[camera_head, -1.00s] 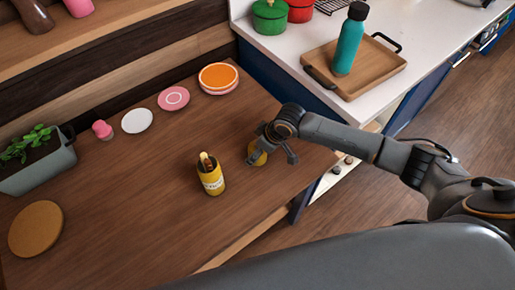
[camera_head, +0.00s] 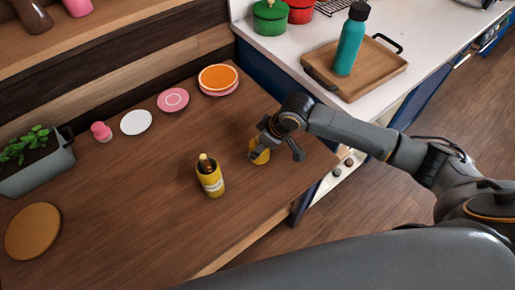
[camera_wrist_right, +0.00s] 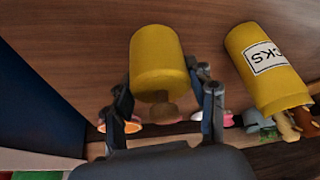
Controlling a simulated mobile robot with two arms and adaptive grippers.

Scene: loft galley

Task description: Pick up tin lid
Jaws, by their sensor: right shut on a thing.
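The yellow tin lid (camera_head: 260,155) is in my right gripper (camera_head: 279,147), above the right part of the brown wooden table. In the right wrist view the lid (camera_wrist_right: 161,62) is a yellow cylinder with a brown knob (camera_wrist_right: 165,114), and the fingers of the gripper (camera_wrist_right: 168,110) are on either side of it. The yellow tin (camera_head: 210,181) stands open to the left of the gripper, with brownish things sticking out of its top. The tin also shows in the right wrist view (camera_wrist_right: 266,72), with part of its label readable. My left gripper is not in view.
A round cork mat (camera_head: 33,231) and a grey planter (camera_head: 40,170) are at the table's left. A pink jar (camera_head: 101,132) and several plates line the back. A white counter with a wooden tray (camera_head: 365,75) and teal bottle (camera_head: 348,42) stands right. The middle front is clear.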

